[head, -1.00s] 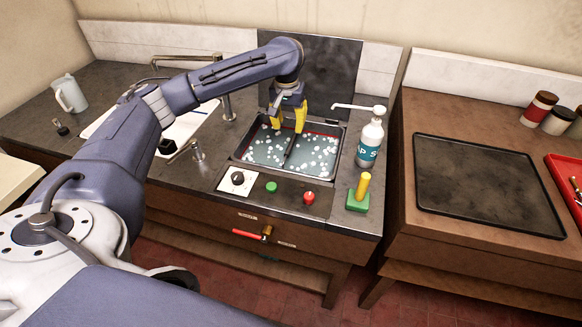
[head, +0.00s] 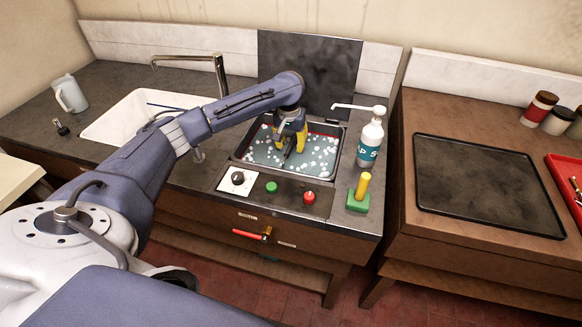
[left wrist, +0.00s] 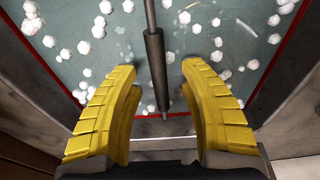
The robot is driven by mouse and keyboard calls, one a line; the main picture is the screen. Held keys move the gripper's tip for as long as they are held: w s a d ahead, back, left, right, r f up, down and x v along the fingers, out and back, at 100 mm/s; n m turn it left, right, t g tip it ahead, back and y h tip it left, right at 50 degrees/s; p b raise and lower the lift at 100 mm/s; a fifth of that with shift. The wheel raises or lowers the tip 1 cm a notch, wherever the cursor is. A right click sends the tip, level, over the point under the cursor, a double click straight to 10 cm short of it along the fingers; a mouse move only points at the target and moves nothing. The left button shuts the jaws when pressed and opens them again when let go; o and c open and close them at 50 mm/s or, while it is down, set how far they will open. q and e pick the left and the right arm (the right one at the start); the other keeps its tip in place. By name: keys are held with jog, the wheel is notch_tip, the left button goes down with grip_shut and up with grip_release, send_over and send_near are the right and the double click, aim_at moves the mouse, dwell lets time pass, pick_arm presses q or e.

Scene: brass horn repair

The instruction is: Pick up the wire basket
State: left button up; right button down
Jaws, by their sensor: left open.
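A dark bar with a thicker grip sleeve (left wrist: 155,62), which looks like the wire basket's handle, runs over the foamy liquid of the tank. The basket's wire body cannot be made out under the liquid. My left gripper (head: 291,146) is over the tank, pointing down, with its yellow fingers apart. In the left wrist view the gripper (left wrist: 159,70) has one finger on each side of the bar, with gaps showing on both sides. My right gripper is not in view.
The red-edged tank (head: 337,160) has a control panel (head: 268,197) in front. A soap pump bottle (head: 371,143) and a green block with a yellow handle (head: 359,195) stand right of it. A white sink (head: 105,125) is at left, a black tray (head: 488,185) at right.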

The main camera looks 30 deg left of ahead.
pick_arm(q)
jog(key=shift+f, duration=0.35)
jog(key=shift+c, duration=0.2)
grip_shut()
